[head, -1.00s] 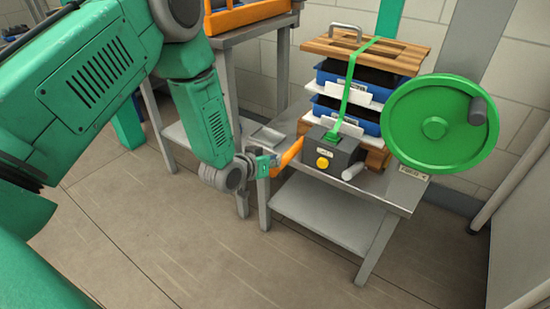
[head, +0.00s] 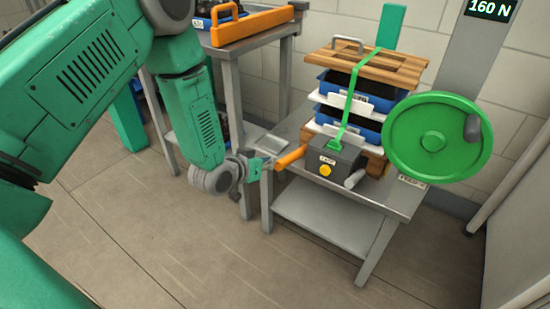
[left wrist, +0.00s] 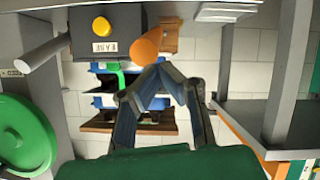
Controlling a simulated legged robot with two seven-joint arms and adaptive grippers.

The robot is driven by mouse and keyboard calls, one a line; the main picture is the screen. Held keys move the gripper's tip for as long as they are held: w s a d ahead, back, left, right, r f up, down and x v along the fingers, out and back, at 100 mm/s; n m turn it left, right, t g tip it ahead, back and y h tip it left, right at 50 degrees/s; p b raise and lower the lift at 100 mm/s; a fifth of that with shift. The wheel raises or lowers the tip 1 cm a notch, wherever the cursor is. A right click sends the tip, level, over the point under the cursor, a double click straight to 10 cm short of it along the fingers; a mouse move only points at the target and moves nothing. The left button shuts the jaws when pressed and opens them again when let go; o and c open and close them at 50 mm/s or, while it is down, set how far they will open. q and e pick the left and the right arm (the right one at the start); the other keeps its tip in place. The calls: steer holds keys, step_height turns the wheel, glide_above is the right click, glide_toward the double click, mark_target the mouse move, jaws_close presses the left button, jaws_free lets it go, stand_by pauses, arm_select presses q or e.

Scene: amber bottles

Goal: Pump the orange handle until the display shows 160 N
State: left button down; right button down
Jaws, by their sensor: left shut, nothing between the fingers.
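The orange handle (head: 292,156) sticks out to the left of a dark grey tensioner box (head: 338,160) with a yellow button. A green strap (head: 351,95) runs from the box up over the stack. The display (head: 489,9) at the top right reads 160 N. My left gripper (head: 268,165) is shut and empty, close to the handle's outer end. In the left wrist view its fingertips (left wrist: 153,72) meet just below the rounded end of the orange handle (left wrist: 147,45); I cannot tell whether they touch it. My right gripper is not in view.
The stack of blue trays (head: 357,89) under a wooden board (head: 365,68) stands on a grey metal table (head: 400,198). A large green handwheel (head: 437,137) stands at its right. Another table (head: 255,37) with an orange-railed crate is behind. The floor in front is clear.

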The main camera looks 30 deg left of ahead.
arm_select(q)
steer(key=v, duration=0.3)
steer(key=f+p+v, duration=0.1)
steer(key=v, duration=0.1)
steer(key=shift+s+d+r, duration=0.15)
steer(key=shift+s, duration=0.5)
stand_by(1.1)
steer(key=s+d+f+g, duration=0.1)
steer(key=s+f+g, duration=0.2)
steer(key=s, duration=0.6)
steer(key=s+d+f+m+g+y+p, duration=0.1)
steer(key=s+f+g, duration=0.3)
steer(key=s, duration=0.6)
steer(key=s+d+f+g+p, duration=0.1)
steer(key=s+f+g, duration=0.3)
steer(key=s, duration=0.6)
steer(key=shift+d+m+g+y, duration=0.3)
steer(key=shift+d+g+y, duration=0.15)
steer(key=shift+d, duration=0.4)
